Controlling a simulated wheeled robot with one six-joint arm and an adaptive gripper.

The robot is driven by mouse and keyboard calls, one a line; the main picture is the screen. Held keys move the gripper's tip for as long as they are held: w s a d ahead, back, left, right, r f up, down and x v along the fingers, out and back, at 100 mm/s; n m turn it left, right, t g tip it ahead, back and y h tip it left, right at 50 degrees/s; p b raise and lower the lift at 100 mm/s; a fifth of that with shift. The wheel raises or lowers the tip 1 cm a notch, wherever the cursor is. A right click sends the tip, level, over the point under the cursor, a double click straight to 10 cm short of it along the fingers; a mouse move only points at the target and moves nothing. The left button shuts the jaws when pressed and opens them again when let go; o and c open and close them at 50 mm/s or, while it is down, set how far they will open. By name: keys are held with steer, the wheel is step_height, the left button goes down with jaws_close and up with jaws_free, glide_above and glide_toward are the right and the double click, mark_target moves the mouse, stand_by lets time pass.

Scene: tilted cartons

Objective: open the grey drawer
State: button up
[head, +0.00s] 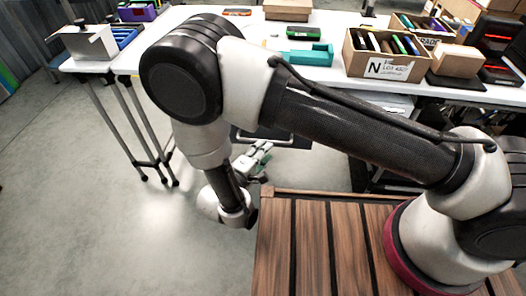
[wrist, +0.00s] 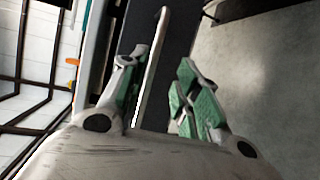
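The dark grey drawer front (wrist: 178,45) fills the upper middle of the wrist view. Its pale bar handle (wrist: 153,65) runs lengthwise up the picture. My gripper (wrist: 160,85) is open, with green pads on its fingers. The handle shows in the gap between the fingers, closer to the left finger, and no firm contact is visible. In the head view my gripper (head: 262,158) is low beside the table, just in front of the drawer (head: 300,141), which is partly hidden by my arm. I cannot tell how far the drawer stands out.
A white table (head: 340,84) stands above the drawer. It carries a teal tray (head: 308,55), a carton of books (head: 385,58), a brown box (head: 456,61) and dark bins (head: 500,45). Table legs (head: 135,125) stand at the left. The grey floor (head: 70,220) is clear there.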

steer(key=v, duration=1.1)
steer(key=shift+s, duration=0.2)
steer(key=shift+a, duration=0.1)
